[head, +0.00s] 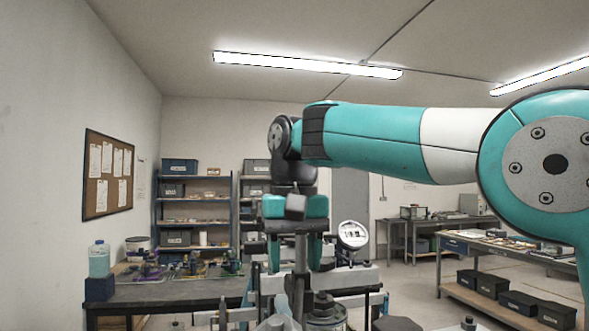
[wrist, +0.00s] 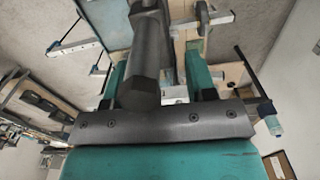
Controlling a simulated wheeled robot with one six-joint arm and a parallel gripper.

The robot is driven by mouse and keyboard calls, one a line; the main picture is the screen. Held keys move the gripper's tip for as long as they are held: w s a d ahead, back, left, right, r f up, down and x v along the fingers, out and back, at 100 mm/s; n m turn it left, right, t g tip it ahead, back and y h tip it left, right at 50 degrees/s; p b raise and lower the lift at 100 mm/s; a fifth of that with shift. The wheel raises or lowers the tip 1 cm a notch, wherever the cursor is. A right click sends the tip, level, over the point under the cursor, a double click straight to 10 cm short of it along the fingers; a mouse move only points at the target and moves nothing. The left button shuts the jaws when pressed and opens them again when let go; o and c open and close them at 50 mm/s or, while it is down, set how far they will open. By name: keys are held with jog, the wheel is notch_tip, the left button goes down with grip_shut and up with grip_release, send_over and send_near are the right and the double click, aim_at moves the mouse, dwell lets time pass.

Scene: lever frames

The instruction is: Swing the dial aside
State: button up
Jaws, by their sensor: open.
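The dial (head: 352,236) is a round gauge with a white face and dark rim. In the head view it stands just right of my gripper, tilted a little, on a dark mount above a pale grey bar. My gripper (head: 295,254) points down with its two teal fingers apart, and the dial is outside them. A dark grey post stands between or in front of the fingers in the head view. The wrist view shows the spread fingers (wrist: 157,72) with a dark grey cylinder between them. I cannot tell whether they touch it. I cannot make out the dial there.
Pale grey bars (head: 350,278) run below the gripper and dial. A workbench (head: 160,294) with a bottle (head: 99,260) and small items is at left. Shelves (head: 195,221) stand behind. Another bench (head: 510,249) is at right, with open floor before it.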

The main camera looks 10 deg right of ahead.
notch_tip(320, 180, up, 14)
jog(key=p, duration=0.5)
